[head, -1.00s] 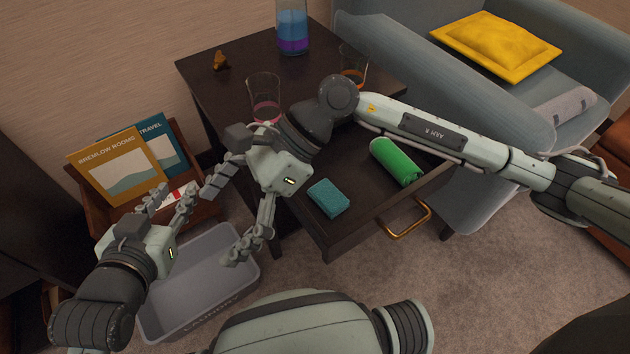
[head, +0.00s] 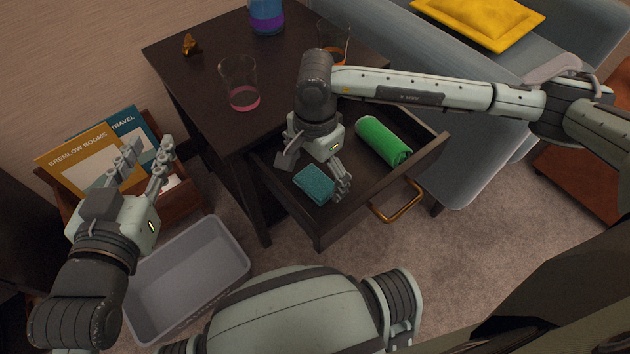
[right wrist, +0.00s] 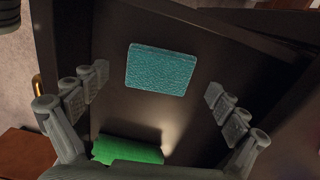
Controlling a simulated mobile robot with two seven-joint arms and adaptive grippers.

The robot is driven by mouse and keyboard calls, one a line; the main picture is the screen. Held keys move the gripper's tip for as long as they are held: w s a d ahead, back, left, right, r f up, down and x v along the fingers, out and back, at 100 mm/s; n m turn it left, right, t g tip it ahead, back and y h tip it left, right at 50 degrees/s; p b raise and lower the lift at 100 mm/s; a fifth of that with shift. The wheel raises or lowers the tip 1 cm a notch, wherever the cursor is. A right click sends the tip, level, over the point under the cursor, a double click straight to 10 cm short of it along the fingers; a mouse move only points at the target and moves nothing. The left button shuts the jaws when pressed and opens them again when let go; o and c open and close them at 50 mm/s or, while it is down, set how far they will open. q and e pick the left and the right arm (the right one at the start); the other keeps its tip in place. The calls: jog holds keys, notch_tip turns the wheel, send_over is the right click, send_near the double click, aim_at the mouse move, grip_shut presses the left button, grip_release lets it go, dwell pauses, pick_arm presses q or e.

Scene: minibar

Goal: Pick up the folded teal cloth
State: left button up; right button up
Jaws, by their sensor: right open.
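The folded teal cloth (head: 314,184) is a small flat block lying in the open drawer of the dark table. It also shows in the right wrist view (right wrist: 160,69), beyond and between my fingers. My right gripper (head: 315,176) is open and empty, above the cloth inside the drawer area, with one finger to each side of it. It also shows in the right wrist view (right wrist: 158,92). I cannot tell whether it touches the cloth. My left gripper (head: 148,158) is open and empty, in front of the brochure rack at the left.
A green roll (head: 383,140) lies in the drawer right of the cloth. The drawer's brass handle (head: 398,203) faces front. Glasses, one with pink liquid (head: 240,83), and a blue bottle (head: 267,14) stand on the table. A grey bin (head: 186,277) is on the floor.

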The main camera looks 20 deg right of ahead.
aim_at(310, 183)
jog(key=shift+f, duration=0.4)
pick_arm(q)
jog(key=shift+d+r, duration=0.1)
jog(key=shift+r, duration=0.05)
pick_arm(e)
jog(key=c, duration=1.1)
jog(key=shift+r, duration=0.1)
jog(key=shift+c, duration=0.2)
jog(key=shift+r, duration=0.5)
jog(key=r, duration=0.2)
jog(key=a+r, duration=0.1)
jog(key=shift+s+r, duration=0.1)
jog(key=shift+r, duration=0.25)
pick_arm(q)
jog(key=shift+s+a+f+g+y, duration=0.1)
jog(key=shift+a+f+g+y, duration=0.1)
jog(key=shift+a+f, duration=0.25)
jog(key=shift+s+a+f+g+y, duration=0.1)
jog(key=shift+a+f+g+y, duration=0.1)
jog(key=shift+f, duration=0.45)
pick_arm(e)
jog(key=s+a+r, duration=0.2)
jog(key=a+r, duration=0.4)
jog(key=a, duration=0.4)
jog(key=shift+s+a, duration=0.15)
jog(key=shift+a, duration=0.1)
jog(key=shift+r, duration=0.1)
